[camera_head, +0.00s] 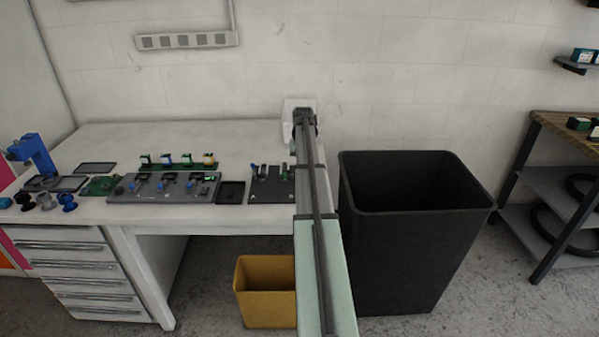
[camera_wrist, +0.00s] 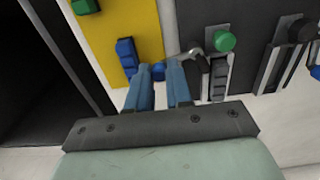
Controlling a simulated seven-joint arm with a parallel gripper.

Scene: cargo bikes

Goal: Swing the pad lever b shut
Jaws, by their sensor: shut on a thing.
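In the wrist view my gripper (camera_wrist: 160,75) has two blue fingers, closed on a small blue knob (camera_wrist: 158,71) between their tips. A short curved metal lever (camera_wrist: 190,53) runs beside the right finger, over the edge between a yellow panel and a grey plate. The knob looks like the lever's end, but the fingers partly hide the joint. No label tells which lever is b. In the head view a dark board (camera_head: 264,190) with small levers lies on the bench left of my arm, which covers its right side; my fingertips are hidden there.
In the wrist view a green knob (camera_wrist: 225,41) and a dark ribbed block (camera_wrist: 218,80) sit close right of the fingers. A blue block (camera_wrist: 126,55) is on the yellow panel (camera_wrist: 145,22). A black bin (camera_head: 410,240) stands right of the white bench (camera_head: 225,143).

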